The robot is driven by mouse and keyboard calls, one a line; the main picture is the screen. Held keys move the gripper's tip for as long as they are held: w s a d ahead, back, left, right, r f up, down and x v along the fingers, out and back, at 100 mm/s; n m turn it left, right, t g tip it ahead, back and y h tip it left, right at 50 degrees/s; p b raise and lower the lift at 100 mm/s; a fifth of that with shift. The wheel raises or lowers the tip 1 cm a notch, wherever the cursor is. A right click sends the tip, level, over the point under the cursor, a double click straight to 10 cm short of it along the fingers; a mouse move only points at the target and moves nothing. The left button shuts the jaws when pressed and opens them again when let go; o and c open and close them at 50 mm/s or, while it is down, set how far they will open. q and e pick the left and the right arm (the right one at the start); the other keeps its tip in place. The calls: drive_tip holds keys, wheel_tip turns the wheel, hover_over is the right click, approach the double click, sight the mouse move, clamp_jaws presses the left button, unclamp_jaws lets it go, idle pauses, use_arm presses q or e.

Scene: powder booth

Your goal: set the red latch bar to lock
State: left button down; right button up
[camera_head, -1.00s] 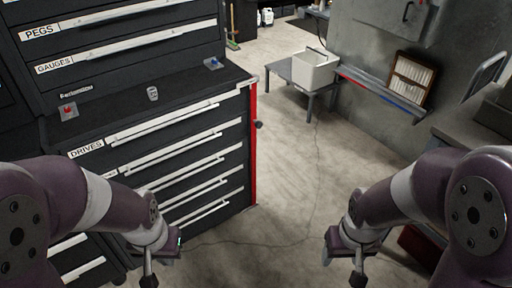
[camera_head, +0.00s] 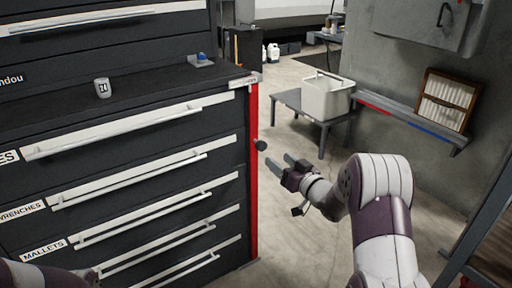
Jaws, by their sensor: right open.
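The red latch bar (camera_head: 253,175) runs upright along the right front edge of the black drawer cabinet (camera_head: 120,188). A dark round knob (camera_head: 260,145) sticks out from it at its upper part. My right gripper (camera_head: 289,163) is open and empty, with its fingers pointing left toward the knob. The fingertips look a little to the right of the knob and slightly below it; I cannot tell the exact gap. Only a purple part of my left arm shows at the bottom left corner, and its gripper is out of view.
The cabinet drawers have long white handles (camera_head: 130,133). A low grey table (camera_head: 290,98) with a white bin (camera_head: 327,97) stands behind. Open floor lies right of the cabinet.

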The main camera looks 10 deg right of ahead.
sight(263, 148)
drive_tip(key=x, duration=0.3)
drive_tip(key=b+x, duration=0.1)
drive_tip(key=x, duration=0.2)
drive_tip(key=b+x, duration=0.1)
drive_tip(key=x, duration=0.2)
drive_tip(key=shift+w+f, duration=0.25)
drive_tip(key=shift+f, duration=0.05)
drive_tip(key=shift+w+a+r, duration=0.1)
drive_tip(key=shift+w+a, duration=0.05)
drive_tip(key=shift+w, duration=0.4)
clamp_jaws()
drive_tip(key=a, duration=0.1)
drive_tip(key=s+a, duration=0.1)
drive_tip(key=a, duration=0.1)
drive_tip(key=shift+s+a, duration=0.15)
drive_tip(key=shift+a, duration=0.25)
